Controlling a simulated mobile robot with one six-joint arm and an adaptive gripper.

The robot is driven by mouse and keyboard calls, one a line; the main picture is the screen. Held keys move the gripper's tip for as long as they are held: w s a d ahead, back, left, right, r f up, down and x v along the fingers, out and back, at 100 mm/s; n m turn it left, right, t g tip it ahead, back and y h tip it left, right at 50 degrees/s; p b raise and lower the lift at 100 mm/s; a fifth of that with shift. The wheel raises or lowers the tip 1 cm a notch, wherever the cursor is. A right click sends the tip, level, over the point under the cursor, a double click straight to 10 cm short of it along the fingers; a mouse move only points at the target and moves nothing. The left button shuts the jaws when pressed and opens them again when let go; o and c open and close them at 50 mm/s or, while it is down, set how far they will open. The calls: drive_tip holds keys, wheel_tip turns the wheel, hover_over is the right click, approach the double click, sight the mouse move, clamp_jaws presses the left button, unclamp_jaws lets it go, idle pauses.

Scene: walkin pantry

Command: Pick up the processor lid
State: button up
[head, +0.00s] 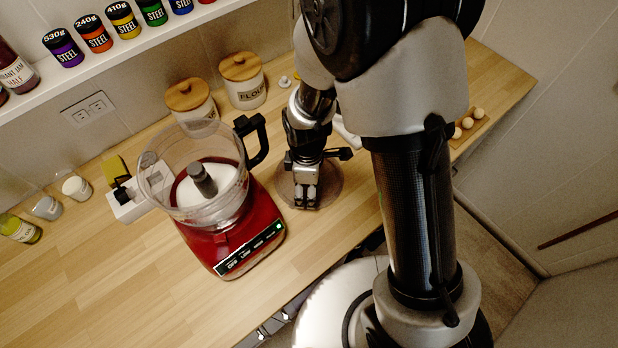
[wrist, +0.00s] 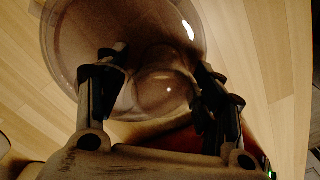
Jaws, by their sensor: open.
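The processor lid (head: 328,188) is a round, clear, smoky disc on the wooden counter, to the right of the red food processor (head: 236,235). My gripper (head: 306,204) points down over the lid and hides part of it in the head view. My gripper (wrist: 160,90) is open there, with one finger on each side of that raised part. I cannot tell whether the fingers touch it. The processor's clear bowl (head: 165,200) is open at the top.
Two canisters with wooden lids, one marked flour (head: 245,88), stand at the back by the wall. A white outlet block (head: 130,203) sits left of the processor. Eggs on a holder (head: 467,123) are at the right. The counter's front left is clear.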

drive_tip(key=shift+c, duration=0.3)
drive_tip(key=c, duration=1.2)
